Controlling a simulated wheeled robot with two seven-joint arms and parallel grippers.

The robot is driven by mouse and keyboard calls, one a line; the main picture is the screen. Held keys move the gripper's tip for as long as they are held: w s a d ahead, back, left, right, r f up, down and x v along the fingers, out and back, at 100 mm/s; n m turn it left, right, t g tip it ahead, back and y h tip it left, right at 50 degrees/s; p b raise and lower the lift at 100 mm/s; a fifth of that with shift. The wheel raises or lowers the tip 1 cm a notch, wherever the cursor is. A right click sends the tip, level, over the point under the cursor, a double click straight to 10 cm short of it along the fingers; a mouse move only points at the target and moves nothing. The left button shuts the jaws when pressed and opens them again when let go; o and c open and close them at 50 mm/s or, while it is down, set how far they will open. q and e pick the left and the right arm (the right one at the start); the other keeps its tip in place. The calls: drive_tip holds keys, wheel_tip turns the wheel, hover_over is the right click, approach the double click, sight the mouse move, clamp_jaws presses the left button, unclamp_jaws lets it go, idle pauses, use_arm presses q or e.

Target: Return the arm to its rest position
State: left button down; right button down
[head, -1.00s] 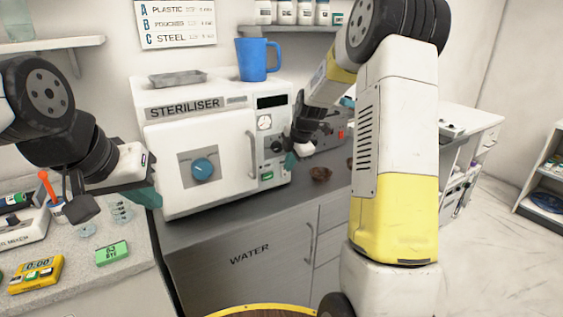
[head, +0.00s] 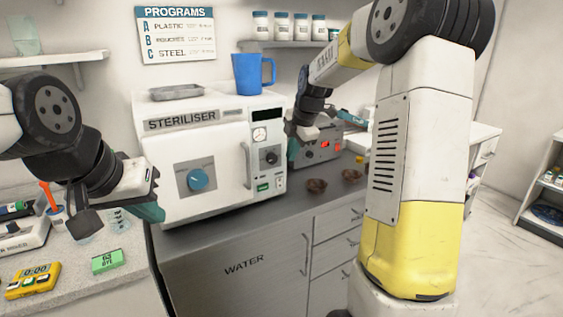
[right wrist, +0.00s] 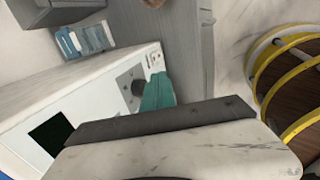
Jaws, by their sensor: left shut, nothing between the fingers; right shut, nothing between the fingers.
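My right arm comes in from the right in the head view. Its gripper (head: 292,150) is beside the right edge of the steriliser (head: 160,160), above the counter, shut and empty. Its teal fingertips (right wrist: 158,92) show in the right wrist view, closed together. My left gripper (head: 152,210) is in front of the steriliser's lower left corner in the head view. Its teal fingers are shut and hold nothing. Whether either gripper touches the steriliser cannot be told.
A blue mug (head: 253,74) and a metal tray (head: 176,92) stand on the steriliser.

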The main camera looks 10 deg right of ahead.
drive_tip(key=shift+r, duration=0.15)
drive_tip(key=s+a+r+m, duration=0.1)
drive_tip(key=s+r+m, duration=0.1)
drive_tip(key=s+m, duration=0.8)
drive_tip(key=s+a+r+m+t, duration=0.1)
drive_tip(key=s+r+m, duration=0.2)
drive_tip(key=s+m, duration=0.8)
drive_tip(key=s, duration=1.1)
drive_tip(key=shift+s+a+t, duration=0.15)
drive_tip(key=shift+a+t, duration=0.15)
drive_tip(key=shift+a, duration=0.1)
